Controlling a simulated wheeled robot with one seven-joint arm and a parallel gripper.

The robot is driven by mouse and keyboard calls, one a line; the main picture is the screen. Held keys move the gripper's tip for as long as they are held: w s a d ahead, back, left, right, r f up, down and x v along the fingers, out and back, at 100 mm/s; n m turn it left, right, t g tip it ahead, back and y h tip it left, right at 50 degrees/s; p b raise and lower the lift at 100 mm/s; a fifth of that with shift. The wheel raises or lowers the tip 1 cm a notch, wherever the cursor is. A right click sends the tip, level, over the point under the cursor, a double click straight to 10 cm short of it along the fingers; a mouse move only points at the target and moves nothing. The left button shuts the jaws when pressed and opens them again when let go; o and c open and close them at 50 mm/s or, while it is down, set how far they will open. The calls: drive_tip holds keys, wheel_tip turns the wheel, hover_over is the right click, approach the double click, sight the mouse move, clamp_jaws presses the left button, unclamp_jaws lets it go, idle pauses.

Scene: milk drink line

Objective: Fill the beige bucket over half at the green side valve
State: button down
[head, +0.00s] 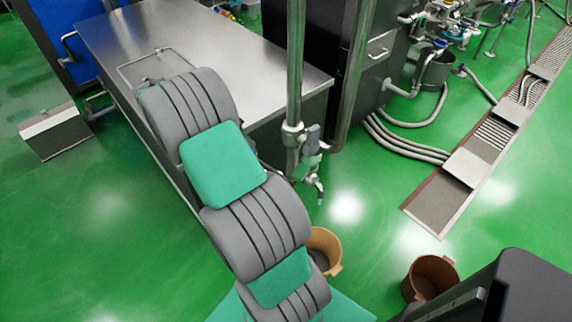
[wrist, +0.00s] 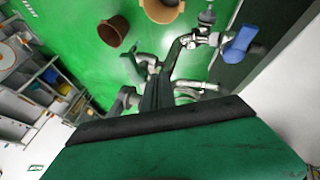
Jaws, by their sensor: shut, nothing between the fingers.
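The beige bucket (head: 333,244) stands upright on the green floor, partly hidden behind my arm in the head view. Its edge also shows at the top of the wrist view (wrist: 163,12). Its inside looks dark; I cannot tell any fill level. The side valve (head: 309,160) sits on a vertical steel pipe, with its spout above the floor near the bucket; no flow can be made out. In the wrist view the valve's pipework (wrist: 200,38) lies ahead, beside a blue part (wrist: 240,45). My gripper (wrist: 157,80) is shut and empty, apart from the bucket; my arm hides it in the head view.
A darker brown bucket (head: 432,277) stands to the right on the floor; it also shows in the wrist view (wrist: 113,31). A steel table (head: 200,45) is at the back left. Hoses (head: 400,143) and a floor drain (head: 480,155) lie at the right.

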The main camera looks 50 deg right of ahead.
sight(305, 168)
drive_tip(key=s+d+f+m+g, duration=0.1)
drive_tip(key=s+d+f+m, duration=0.1)
drive_tip(key=s+d+f, duration=0.4)
drive_tip(key=s+f, duration=0.3)
drive_tip(key=s, duration=0.1)
drive_tip(key=shift+f, duration=0.3)
